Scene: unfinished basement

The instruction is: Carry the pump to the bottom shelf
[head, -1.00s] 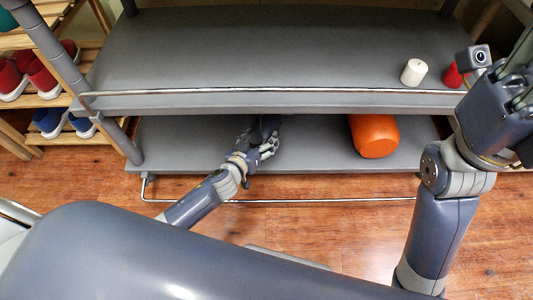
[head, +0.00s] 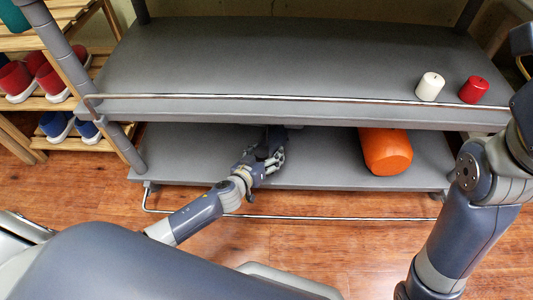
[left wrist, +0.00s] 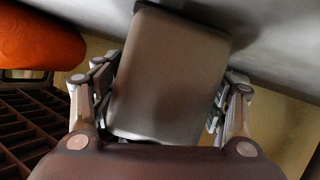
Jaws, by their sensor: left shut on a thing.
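The pump (left wrist: 170,75) shows in the left wrist view as a grey-brown block with rounded corners, between the two fingers of my left gripper (left wrist: 167,105). In the head view my left gripper (head: 266,158) reaches in from the front, over the bottom shelf (head: 320,165) and beneath the front edge of the upper shelf. Only a dark part of the pump (head: 271,136) shows there; the upper shelf hides the rest. I cannot tell whether the pump touches the bottom shelf. My right arm stands at the right edge, its fingers out of view.
An orange cylinder (head: 386,151) lies on the bottom shelf, right of my left gripper. A white candle (head: 430,86) and a red candle (head: 474,89) stand on the upper shelf (head: 270,60). A metal rail runs along each front edge. A wooden shoe rack (head: 85,88) stands left.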

